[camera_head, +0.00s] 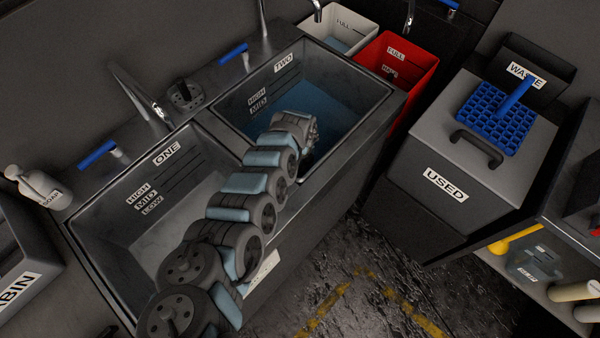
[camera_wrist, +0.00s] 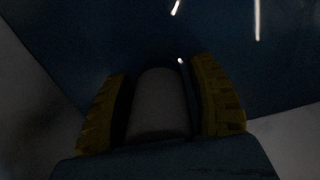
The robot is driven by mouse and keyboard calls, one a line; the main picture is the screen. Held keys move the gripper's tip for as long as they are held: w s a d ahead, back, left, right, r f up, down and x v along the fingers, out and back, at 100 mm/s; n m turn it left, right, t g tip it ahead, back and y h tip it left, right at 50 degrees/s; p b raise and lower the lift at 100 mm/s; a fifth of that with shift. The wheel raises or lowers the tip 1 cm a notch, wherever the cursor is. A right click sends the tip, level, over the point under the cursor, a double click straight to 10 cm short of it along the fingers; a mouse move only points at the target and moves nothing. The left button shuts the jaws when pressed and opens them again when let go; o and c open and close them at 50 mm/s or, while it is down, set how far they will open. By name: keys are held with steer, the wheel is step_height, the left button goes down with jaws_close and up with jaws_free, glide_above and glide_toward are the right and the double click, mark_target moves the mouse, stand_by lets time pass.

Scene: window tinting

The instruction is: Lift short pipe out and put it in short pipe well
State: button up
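My arm reaches into the sink marked TWO (camera_head: 372,86), and my gripper is down inside it, mostly hidden by my arm in the head view. In the wrist view, my gripper (camera_wrist: 160,88) shows two yellow ribbed fingers with dark inner pads. A grey rounded piece, which looks like the short pipe (camera_wrist: 158,105), fills the space between them, and the pads appear to press against its sides. The wrist view is very dark. The pipe does not show in the head view. I cannot make out a short pipe well.
Sink ONE (camera_head: 118,232) lies under my arm at the left. Blue tap handles (camera_head: 97,154) line the back edge. A white bin (camera_head: 337,27) and a red bin (camera_head: 408,62) stand beyond sink TWO. The USED box (camera_head: 450,150) is at the right, beside a shelf with pipes (camera_head: 574,292).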

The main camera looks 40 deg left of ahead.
jaws_close()
steer(key=shift+r, duration=0.15)
